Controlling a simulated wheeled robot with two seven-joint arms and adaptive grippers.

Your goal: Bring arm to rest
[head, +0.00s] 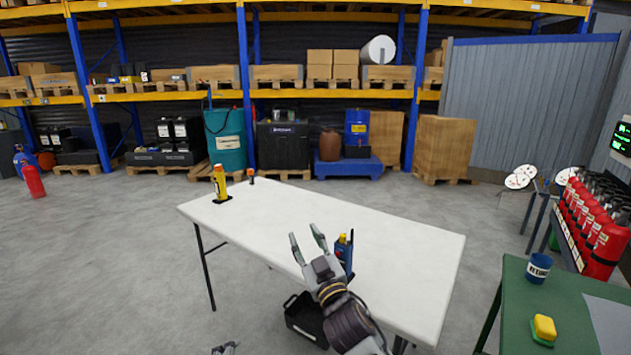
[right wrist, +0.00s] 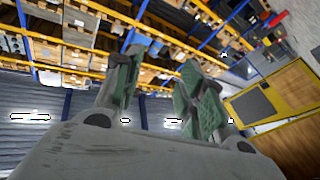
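My right gripper (head: 307,237) reaches up over the near part of the white table (head: 410,255). Its two fingers are spread with nothing between them. The right wrist view also shows the open fingers (right wrist: 155,88), with shelving behind them. A blue device with a yellow part (head: 344,252) stands on the table just right of the gripper, partly hidden by it. Only the tip of my left gripper (head: 225,348) shows at the bottom edge, below the table; its opening is unclear.
A yellow cylinder (head: 220,182) and a small orange-topped item (head: 251,176) stand at the table's far left. A black crate (head: 304,318) is low by the near edge. A green table (head: 560,290) holds a blue mug (head: 538,268). Red extinguishers (head: 606,250) line the right.

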